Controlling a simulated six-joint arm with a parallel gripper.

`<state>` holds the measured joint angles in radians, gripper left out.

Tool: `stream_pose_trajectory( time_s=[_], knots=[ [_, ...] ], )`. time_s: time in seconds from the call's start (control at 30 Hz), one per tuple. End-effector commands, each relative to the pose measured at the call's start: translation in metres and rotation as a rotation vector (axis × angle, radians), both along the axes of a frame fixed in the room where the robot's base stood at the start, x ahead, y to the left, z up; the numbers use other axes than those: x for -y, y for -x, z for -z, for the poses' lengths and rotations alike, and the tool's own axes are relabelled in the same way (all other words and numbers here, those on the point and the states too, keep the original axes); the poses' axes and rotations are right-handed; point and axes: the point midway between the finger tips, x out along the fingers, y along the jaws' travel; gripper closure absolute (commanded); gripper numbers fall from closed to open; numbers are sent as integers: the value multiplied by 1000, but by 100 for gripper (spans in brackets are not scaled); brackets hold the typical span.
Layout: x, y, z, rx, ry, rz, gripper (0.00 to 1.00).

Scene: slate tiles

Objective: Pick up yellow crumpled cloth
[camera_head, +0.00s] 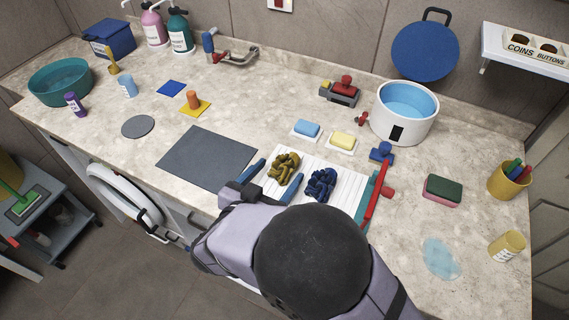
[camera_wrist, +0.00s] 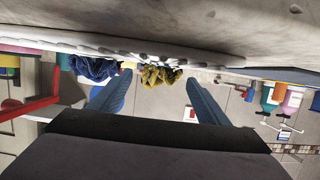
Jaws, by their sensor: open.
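The yellow crumpled cloth (camera_head: 284,166) is a dark mustard heap on a white ribbed board (camera_head: 345,188) at the counter's front. A blue crumpled cloth (camera_head: 321,184) lies just to its right. My gripper (camera_head: 279,171) comes from the front edge, with its two blue fingers spread and nothing held. In the wrist view, my gripper (camera_wrist: 158,78) has the yellow cloth (camera_wrist: 160,76) showing between its fingertips, at or just beyond them; contact is unclear. The blue cloth (camera_wrist: 93,68) is outside the fingers there.
A red-handled tool (camera_head: 376,195) stands at the board's right edge. Blue (camera_head: 307,128) and yellow (camera_head: 343,140) soaps sit behind the board. A dark grey mat (camera_head: 207,157) lies left. A white pot (camera_head: 404,113) stands back right. Counter between mat and soaps is clear.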

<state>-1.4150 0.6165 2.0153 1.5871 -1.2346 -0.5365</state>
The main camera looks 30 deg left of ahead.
Motion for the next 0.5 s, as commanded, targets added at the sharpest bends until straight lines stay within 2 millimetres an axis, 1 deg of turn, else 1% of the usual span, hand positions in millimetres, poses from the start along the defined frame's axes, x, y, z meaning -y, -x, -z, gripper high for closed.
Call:
stream_pose_trajectory(
  time_s=[0.03, 0.1, 0.2, 0.47, 0.5],
  knots=[
    [1, -7, 1, 0, 1, 3, 30],
    [1, -13, 4, -1, 1, 2, 30],
    [0, -18, 5, -1, 0, 0, 30],
    [0, -19, 6, 0, 0, -1, 30],
    [0, -19, 6, 0, 0, -1, 40]
  ],
)
